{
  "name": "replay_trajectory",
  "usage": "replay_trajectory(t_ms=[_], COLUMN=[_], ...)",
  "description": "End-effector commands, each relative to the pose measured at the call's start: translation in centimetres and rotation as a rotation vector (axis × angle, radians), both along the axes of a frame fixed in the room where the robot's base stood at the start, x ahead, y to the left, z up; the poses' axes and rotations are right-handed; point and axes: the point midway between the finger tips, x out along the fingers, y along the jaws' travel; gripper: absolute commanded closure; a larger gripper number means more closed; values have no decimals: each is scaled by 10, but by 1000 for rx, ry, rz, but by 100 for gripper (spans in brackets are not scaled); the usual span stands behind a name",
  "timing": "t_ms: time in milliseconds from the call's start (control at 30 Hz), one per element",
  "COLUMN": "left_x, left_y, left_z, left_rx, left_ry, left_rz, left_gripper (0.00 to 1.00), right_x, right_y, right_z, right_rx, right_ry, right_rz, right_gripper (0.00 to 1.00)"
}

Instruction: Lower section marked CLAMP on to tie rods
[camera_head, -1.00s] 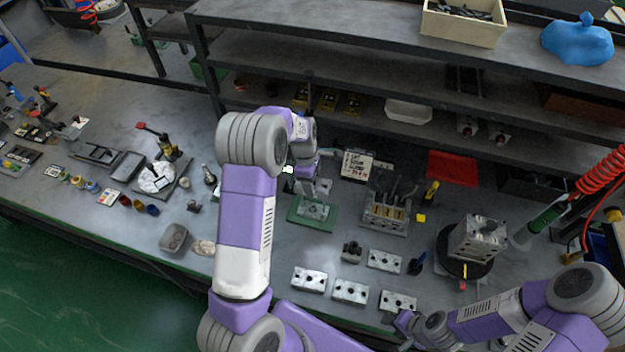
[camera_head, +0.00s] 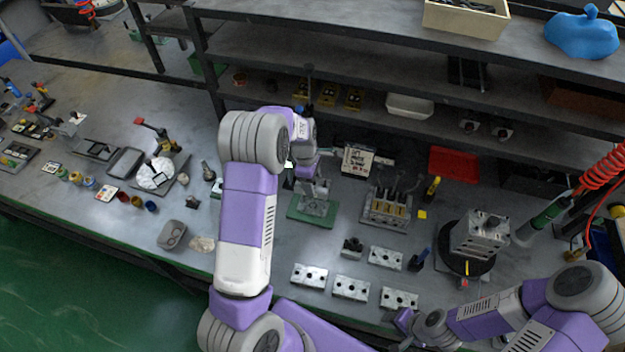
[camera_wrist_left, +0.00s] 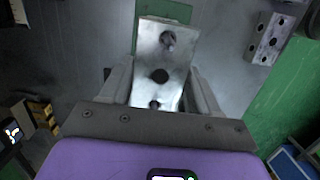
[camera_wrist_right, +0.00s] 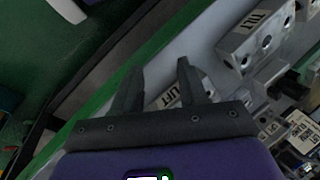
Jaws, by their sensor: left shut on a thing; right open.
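My left gripper (camera_head: 318,187) is shut on a grey metal valve section (camera_wrist_left: 160,70) with several round holes. It holds the section over the green mat (camera_head: 296,208); the gap beneath cannot be judged. No CLAMP mark is readable on it. My right gripper (camera_wrist_right: 155,82) is open and empty at the bench's front edge, close to the front sections. In the right wrist view, one section reads TILT (camera_wrist_right: 252,42) and a label between the fingers seems to read LIFT (camera_wrist_right: 180,97). I cannot make out the tie rods clearly.
Loose sections lie at the front, including a left one (camera_head: 309,275) and a middle one (camera_head: 351,288). A lever valve block (camera_head: 386,212) stands right of the mat. A metal block (camera_head: 478,238) stands on a round black base. A red tray (camera_head: 454,163) lies behind.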

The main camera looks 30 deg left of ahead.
Motion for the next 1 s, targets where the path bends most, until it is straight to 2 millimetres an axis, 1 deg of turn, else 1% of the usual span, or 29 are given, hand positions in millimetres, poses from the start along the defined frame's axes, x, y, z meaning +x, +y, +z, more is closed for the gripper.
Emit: replay_trajectory(t_ms=[1000], left_x=[-1], left_y=[1], left_z=[-28], left_rx=[-2], left_ry=[3], left_rz=[3], left_gripper=[89], right_x=[1], right_y=[-1], right_z=[-18], right_rx=[-1], right_ry=[-3], right_rz=[-2], right_gripper=[57])
